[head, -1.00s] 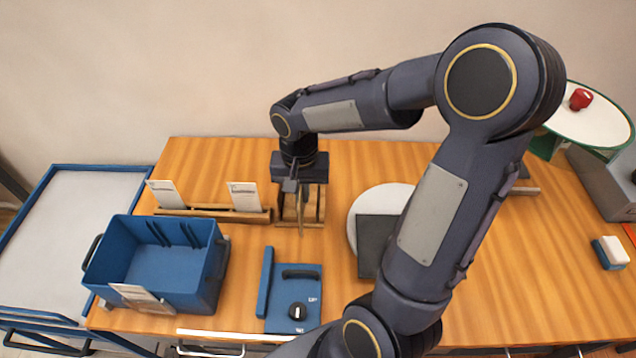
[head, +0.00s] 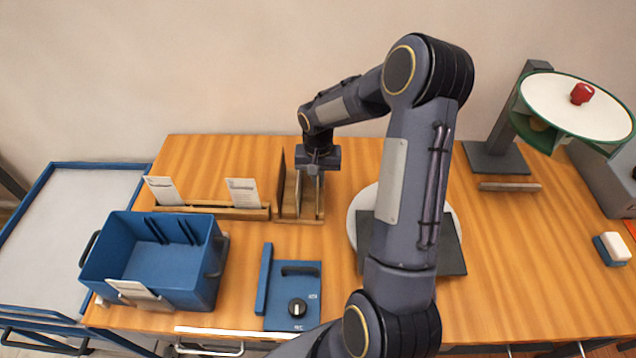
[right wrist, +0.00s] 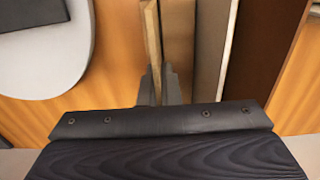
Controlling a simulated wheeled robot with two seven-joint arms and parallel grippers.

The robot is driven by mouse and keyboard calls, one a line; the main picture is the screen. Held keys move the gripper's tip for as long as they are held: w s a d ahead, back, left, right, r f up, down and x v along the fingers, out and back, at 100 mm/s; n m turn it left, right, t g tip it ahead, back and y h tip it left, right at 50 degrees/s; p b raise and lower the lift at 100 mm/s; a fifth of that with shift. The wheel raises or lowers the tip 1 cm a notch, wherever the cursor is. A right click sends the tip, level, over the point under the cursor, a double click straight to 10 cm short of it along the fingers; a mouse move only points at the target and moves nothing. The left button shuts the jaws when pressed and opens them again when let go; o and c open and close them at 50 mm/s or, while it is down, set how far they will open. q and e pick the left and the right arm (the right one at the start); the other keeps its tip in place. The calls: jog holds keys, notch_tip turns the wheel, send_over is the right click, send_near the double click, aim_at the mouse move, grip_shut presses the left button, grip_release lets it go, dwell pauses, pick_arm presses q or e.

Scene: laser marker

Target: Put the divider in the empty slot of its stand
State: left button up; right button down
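The wooden stand (head: 288,220) is at the back middle of the table. A dark brown panel (head: 282,182) stands upright at its left side, and a pale panel shows beside it; the right wrist view shows the dark panel (right wrist: 268,50) and the pale panel (right wrist: 213,50) too. My right gripper (head: 318,178) is over the stand's right part. Its fingers (right wrist: 160,85) close around the thin wooden edge of the divider (right wrist: 152,35), which is upright. Whether its bottom edge rests in the slot is hidden. My left gripper is not in view.
A card rack (head: 215,211) is just left of the stand. A blue bin (head: 165,270) and a blue control panel (head: 292,312) are in front. A round white plate with a dark square (head: 452,250) lies right, partly behind my arm.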

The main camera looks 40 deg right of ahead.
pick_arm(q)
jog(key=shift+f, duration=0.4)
pick_arm(e)
jog(key=shift+f, duration=0.55)
jog(key=shift+f, duration=0.2)
jog(key=c, duration=1.6)
grip_release()
jog(key=shift+c, duration=0.2)
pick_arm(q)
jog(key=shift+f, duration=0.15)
pick_arm(e)
jog(key=shift+r, duration=0.1)
